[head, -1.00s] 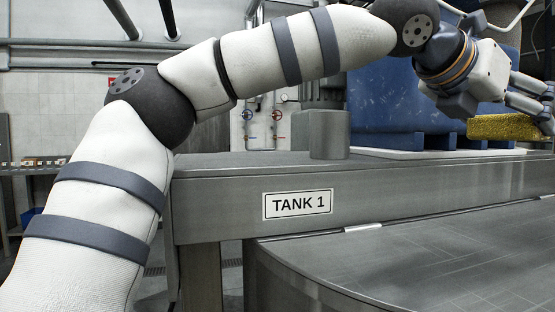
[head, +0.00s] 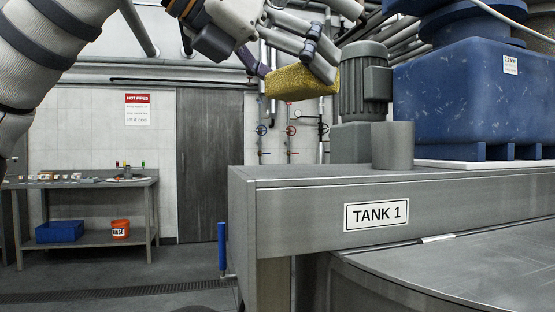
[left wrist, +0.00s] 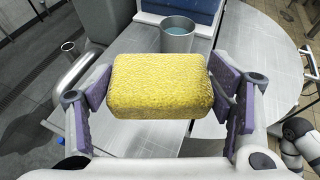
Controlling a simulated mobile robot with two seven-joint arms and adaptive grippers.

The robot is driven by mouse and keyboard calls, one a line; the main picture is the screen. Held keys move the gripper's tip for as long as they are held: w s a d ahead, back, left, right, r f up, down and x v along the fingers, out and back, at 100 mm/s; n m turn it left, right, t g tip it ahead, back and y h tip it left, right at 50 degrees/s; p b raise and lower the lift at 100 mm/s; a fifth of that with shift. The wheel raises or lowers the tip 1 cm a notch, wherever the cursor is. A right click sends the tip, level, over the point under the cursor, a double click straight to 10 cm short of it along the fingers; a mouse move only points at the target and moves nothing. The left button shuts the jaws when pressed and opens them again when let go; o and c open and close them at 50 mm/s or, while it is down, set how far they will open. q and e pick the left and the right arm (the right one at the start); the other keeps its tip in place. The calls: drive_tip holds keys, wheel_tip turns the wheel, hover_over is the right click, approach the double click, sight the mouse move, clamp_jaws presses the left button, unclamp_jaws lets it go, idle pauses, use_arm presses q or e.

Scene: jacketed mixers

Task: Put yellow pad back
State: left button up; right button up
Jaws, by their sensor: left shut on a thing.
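The yellow pad (head: 300,84) is a rough, block-shaped sponge. In the left wrist view the yellow pad (left wrist: 161,86) sits between the two purple-padded fingers of the left gripper (left wrist: 164,98). The fingers hide parts of the pad in the head view. My right gripper is not in the head view.
The steel tank labelled TANK 1 (head: 376,214) fills the right, with a motor (head: 362,84) and blue container (head: 476,100) on top. Floor between is clear.

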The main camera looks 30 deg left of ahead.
use_arm(q)
drive_tip(key=b, duration=0.1)
hover_over(281, 170)
drive_tip(key=f, duration=0.6)
drive_tip(key=shift+s+d, duration=0.35)
drive_tip(key=shift+d, duration=0.05)
drive_tip(key=f, duration=0.2)
drive_tip(key=f+b, duration=0.1)
drive_tip(key=f, duration=0.1)
drive_tip(key=shift+w+a, duration=0.35)
drive_tip(key=shift+s, duration=0.15)
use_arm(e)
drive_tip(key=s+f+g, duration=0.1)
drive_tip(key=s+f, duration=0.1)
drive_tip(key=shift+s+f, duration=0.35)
use_arm(q)
drive_tip(key=shift+r, duration=0.1)
drive_tip(key=o, duration=1.1)
drive_tip(key=shift+f, duration=0.2)
drive_tip(key=shift+o, duration=0.2)
